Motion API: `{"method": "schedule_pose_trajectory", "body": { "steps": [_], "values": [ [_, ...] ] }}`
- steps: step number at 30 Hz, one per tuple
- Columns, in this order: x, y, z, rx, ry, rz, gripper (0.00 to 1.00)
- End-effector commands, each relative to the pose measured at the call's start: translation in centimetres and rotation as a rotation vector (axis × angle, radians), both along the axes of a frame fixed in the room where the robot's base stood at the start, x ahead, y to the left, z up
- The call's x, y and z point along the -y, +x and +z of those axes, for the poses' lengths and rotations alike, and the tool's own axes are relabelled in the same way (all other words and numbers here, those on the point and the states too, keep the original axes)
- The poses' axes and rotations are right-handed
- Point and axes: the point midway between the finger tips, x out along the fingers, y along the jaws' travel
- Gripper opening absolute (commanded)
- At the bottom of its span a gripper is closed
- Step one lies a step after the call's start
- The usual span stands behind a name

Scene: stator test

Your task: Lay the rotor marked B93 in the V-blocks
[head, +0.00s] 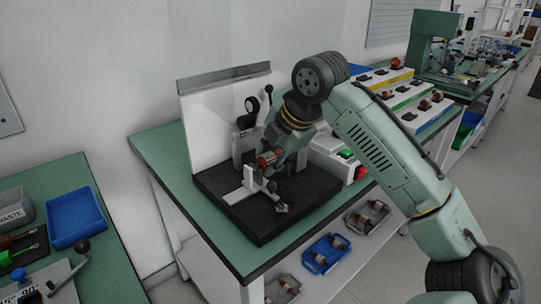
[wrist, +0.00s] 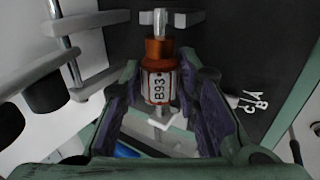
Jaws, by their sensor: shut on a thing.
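The rotor marked B93 (wrist: 160,82) has a copper-coloured winding, a white label and a pale shaft. It also shows in the head view (head: 268,159), above the black base plate (head: 262,226) of the test stand. My gripper (wrist: 162,75) is shut on the rotor's body, with a purple pad on each side. The shaft's upper end in the wrist view overlaps a grey V-block (wrist: 182,18). A light support (wrist: 164,122) shows at its lower end. I cannot tell whether the shaft touches either. A pale upright (head: 248,180) stands in front of the rotor in the head view.
A blue tray (head: 326,253) with rotors sits on the lower shelf. A separate green bench (head: 85,185) is at left.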

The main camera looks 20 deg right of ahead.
Motion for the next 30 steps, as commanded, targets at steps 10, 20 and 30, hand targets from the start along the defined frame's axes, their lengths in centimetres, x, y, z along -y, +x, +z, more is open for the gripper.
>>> {"method": "schedule_pose_trajectory", "body": {
  "steps": [10, 20, 30],
  "values": [
    [-0.02, 0.0, 0.03, 0.001, 0.0, 0.0, 0.0],
    [-0.06, 0.01, -0.39, 0.001, 0.001, 0.001, 0.0],
    [-0.02, -0.01, -0.43, 0.001, 0.0, 0.0, 0.33]
  ]
}}
